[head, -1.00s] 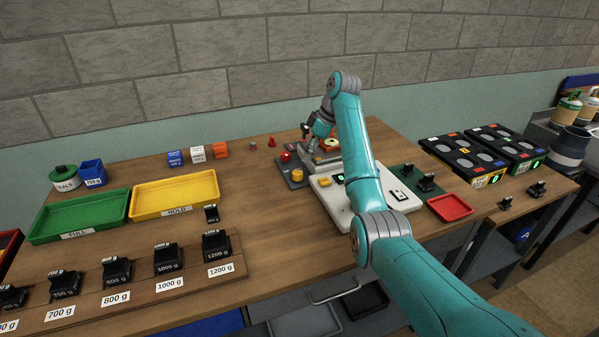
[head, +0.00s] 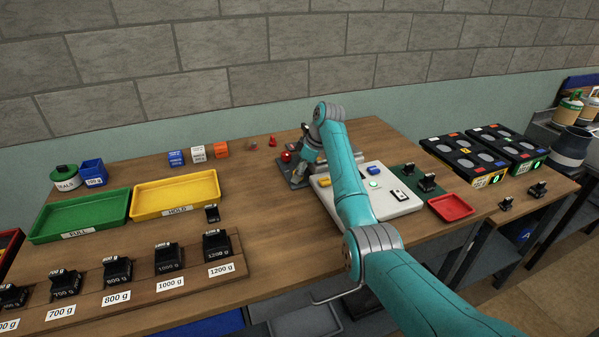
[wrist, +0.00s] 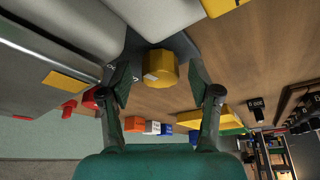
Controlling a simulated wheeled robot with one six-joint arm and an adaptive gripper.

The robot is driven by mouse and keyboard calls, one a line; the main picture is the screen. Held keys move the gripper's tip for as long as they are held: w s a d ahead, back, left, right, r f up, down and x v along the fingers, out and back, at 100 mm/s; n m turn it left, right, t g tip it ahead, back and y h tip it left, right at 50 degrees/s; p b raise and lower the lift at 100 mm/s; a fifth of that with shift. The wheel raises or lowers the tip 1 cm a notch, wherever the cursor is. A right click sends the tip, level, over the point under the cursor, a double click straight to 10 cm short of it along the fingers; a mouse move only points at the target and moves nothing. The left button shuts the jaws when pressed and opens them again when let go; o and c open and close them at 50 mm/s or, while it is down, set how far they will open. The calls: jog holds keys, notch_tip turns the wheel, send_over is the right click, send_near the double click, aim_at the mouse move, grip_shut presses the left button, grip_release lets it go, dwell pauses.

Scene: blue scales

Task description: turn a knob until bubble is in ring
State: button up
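A yellow faceted knob (wrist: 160,72) with a pale mark on its face shows in the wrist view, between and just beyond my fingertips. My gripper (wrist: 158,84) is open, with one finger on each side of the knob and visible gaps. In the head view my gripper (head: 302,168) is low over the dark plate at the left of the white scale (head: 402,209), and it hides the knob there. A red knob (head: 287,156) stands at the plate's back left and also shows in the wrist view (wrist: 103,96). I cannot make out the bubble or ring.
The scale carries a blue button (head: 375,171) and a lit green spot (head: 375,184). A yellow tray (head: 160,209) and a green tray (head: 58,229) lie left. A red tray (head: 450,207) lies right.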

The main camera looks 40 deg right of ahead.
jog(key=c, duration=1)
jog(key=shift+a+m+t+h, duration=0.15)
jog(key=shift+m+h, duration=0.3)
jog(key=shift+m, duration=0.8)
jog(key=shift+d+m+t+h, duration=0.1)
jog(key=shift+m+t+h, duration=0.25)
jog(key=shift+m, duration=0.9)
jog(key=o, duration=1.1)
jog(key=shift+r, duration=0.15)
jog(key=v, duration=1.2)
jog(key=shift+a, duration=0.1)
